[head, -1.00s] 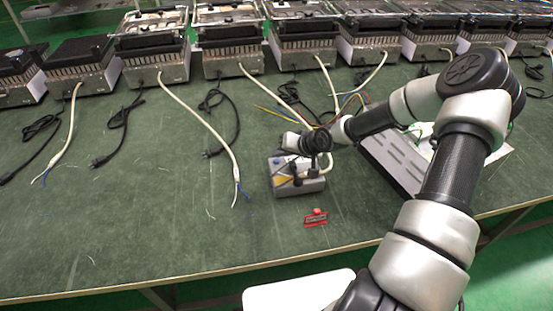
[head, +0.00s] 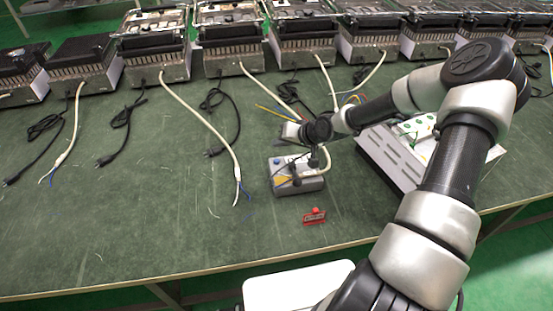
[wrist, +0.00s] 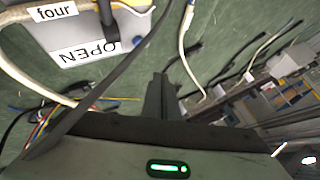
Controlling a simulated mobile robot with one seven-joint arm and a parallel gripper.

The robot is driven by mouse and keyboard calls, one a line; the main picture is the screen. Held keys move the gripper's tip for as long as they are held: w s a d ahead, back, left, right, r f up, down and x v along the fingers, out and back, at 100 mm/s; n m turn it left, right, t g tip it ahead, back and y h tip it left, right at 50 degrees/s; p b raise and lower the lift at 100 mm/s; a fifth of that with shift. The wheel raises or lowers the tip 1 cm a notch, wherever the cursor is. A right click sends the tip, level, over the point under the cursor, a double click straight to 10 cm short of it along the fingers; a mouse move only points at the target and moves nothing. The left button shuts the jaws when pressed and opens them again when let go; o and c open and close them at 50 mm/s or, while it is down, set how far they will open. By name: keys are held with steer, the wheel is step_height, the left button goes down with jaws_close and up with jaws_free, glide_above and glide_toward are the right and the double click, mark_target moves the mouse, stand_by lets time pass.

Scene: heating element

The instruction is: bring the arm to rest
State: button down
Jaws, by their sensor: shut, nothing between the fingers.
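My arm reaches from the lower right over the table (head: 150,225). My gripper (head: 288,131) points left, just behind and above a small grey box (head: 312,185) with a blue button and a yellow patch in the head view. In the wrist view its dark fingers (wrist: 160,97) are together with nothing between them. The wrist view also shows the grey box (wrist: 75,35) at upper left, with labels reading "OPEN" and "four". A dark cable crosses close to the camera there.
A red object (head: 314,216) lies in front of the grey box. A slotted metal unit with a white, green-dotted board (head: 412,130) lies under my arm. Several heating units (head: 232,60) line the back, their cables spread forward. The left front table is mostly clear.

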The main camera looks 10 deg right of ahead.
stand_by(0.6)
steer(key=s+d+r+n+g+h, duration=0.15)
steer(key=s+r+h, duration=0.25)
steer(key=s+r, duration=0.55)
steer(key=s+d+r+g+h, duration=0.1)
steer(key=s+d+r+h, duration=0.35)
steer(key=r, duration=0.75)
steer(key=s+a+r+y, duration=0.1)
steer(key=s+a+r, duration=0.1)
steer(key=s+r, duration=0.35)
steer(key=s+a+r+y, duration=0.1)
steer(key=s+a+r, duration=0.1)
steer(key=s, duration=0.6)
steer(key=s+a+r+y, duration=0.1)
steer(key=s+a+r, duration=0.2)
steer(key=s, duration=0.3)
step_height(320, 180, up, 15)
steer(key=p, duration=1.5)
steer(key=shift+s+d+t, duration=0.15)
steer(key=shift+s+t, duration=0.05)
steer(key=shift+t, duration=0.15)
